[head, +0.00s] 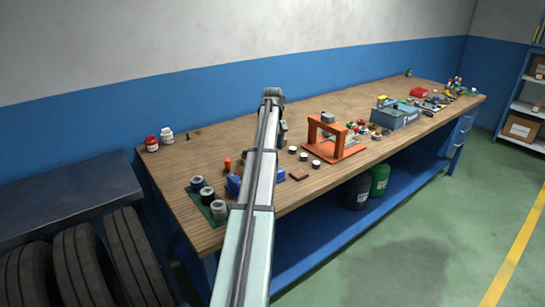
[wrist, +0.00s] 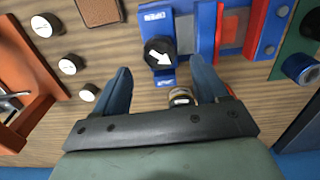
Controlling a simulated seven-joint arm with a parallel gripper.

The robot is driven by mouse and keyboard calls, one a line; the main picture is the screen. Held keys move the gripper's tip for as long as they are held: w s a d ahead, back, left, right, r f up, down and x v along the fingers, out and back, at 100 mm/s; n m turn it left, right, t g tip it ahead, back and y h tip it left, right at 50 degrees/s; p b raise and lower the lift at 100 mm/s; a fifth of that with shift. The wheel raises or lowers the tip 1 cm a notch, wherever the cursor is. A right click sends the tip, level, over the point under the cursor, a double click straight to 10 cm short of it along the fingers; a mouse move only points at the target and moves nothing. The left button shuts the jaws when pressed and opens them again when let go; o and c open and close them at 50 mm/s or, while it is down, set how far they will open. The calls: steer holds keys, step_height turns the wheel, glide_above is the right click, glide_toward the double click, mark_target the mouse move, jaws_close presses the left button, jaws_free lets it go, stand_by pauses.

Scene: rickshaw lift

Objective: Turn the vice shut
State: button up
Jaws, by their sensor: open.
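The blue vice (wrist: 207,30) shows at the top of the wrist view. A round black knob (wrist: 158,50) with a white arrow sits on its blue plate, which has small white lettering above and below the knob. The arrow points to the lower right. My gripper (wrist: 160,68) is open and empty, with one blue finger on each side of the knob's lower end. I cannot tell whether the fingers reach down to the knob's height. In the head view my arm hides the middle of the blue vice (head: 234,185).
A small labelled jar (wrist: 182,97) shows between the fingers, partly hidden by my gripper's palm. Several white-topped pots (wrist: 67,66) and an orange frame (wrist: 25,115) stand to the left. A green tray (head: 219,210) with dark rolls lies on the bench's left end.

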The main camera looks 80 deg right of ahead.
steer(key=shift+f, duration=2.2)
steer(key=c, duration=1.1)
